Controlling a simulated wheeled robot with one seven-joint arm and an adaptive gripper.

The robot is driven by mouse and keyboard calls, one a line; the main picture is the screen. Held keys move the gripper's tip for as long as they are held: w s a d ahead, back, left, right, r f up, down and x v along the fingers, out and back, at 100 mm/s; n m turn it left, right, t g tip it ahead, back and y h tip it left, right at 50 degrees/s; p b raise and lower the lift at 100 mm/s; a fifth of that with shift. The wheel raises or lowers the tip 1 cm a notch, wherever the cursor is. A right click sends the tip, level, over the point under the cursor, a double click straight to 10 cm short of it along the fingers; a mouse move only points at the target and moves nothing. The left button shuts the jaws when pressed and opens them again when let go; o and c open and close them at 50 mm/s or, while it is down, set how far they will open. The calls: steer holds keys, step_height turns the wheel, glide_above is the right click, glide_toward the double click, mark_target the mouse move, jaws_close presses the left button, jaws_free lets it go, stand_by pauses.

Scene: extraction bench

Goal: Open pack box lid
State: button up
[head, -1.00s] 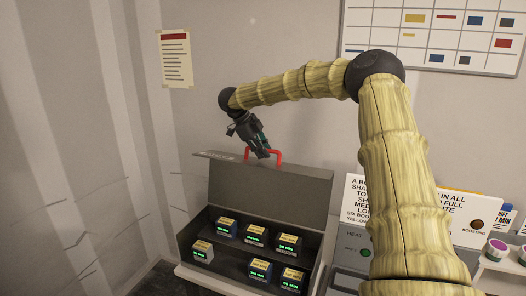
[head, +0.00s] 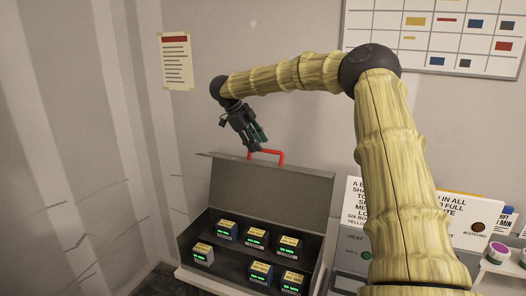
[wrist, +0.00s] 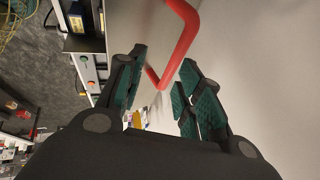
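The pack box (head: 231,262) stands against the wall with its grey lid (head: 270,185) raised and leaning back, so its inside shows. A red handle (head: 281,155) sits on the lid's top edge; it also shows in the wrist view (wrist: 184,44). My gripper (head: 257,143) is just above and beside the handle's left end. In the wrist view my gripper (wrist: 164,62) has its teal-padded fingers spread, with the handle beyond and partly between them. I cannot tell whether a finger touches it.
Several small labelled boxes (head: 257,237) sit in two rows inside the pack box. To the right are a white sign (head: 357,205), a heat unit (head: 352,243) and jars (head: 497,252). A notice (head: 175,62) and a board (head: 440,38) hang on the wall.

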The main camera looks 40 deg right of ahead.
steer(key=v, duration=0.6)
steer(key=shift+a+r, duration=0.3)
steer(key=shift+a, duration=0.05)
